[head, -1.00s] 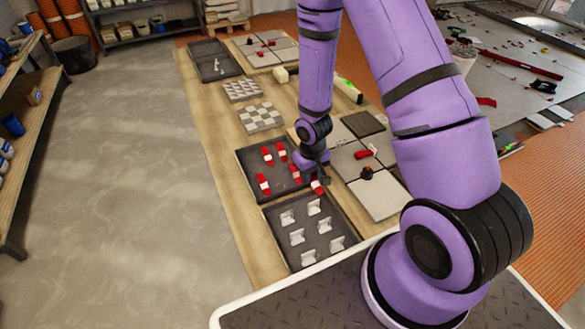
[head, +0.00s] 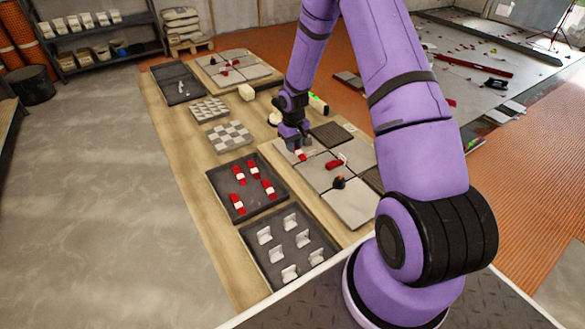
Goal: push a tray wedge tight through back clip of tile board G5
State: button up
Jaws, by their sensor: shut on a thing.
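My gripper (head: 297,149) is shut on a red-and-white wedge (head: 301,156), held low over the back-left part of the near tile board (head: 320,173). The board carries large grey tiles with dark joints. A second red wedge (head: 334,164) lies by a small white clip (head: 343,158) near the middle of the board. I cannot read a board label, and the clip at my gripper is too small or hidden to make out. I cannot tell whether the held wedge touches anything. The dark wedge tray (head: 215,192) holds several more red-and-white wedges.
A tray of white clips (head: 290,222) sits at the near end of the bench. Checkered tile sheets (head: 228,135) lie left of my arm. Another tile board (head: 238,69) is at the far end.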

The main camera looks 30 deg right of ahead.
aim_at(305, 152)
jog(key=w+d, duration=0.1)
jog(key=w+d+r, duration=0.1)
jog(key=w+d, duration=0.1)
jog(key=w+d+r, duration=0.1)
jog(key=d, duration=0.1)
jog(key=shift+w+r, duration=0.15)
jog(key=shift+w, duration=0.15)
jog(key=shift+d+f, duration=0.1)
jog(key=shift+f, duration=2.75)
jog(key=shift+s, duration=2.1)
jog(key=o, duration=0.9)
notch_tip(305, 152, up, 11)
jog(key=shift+f, duration=0.15)
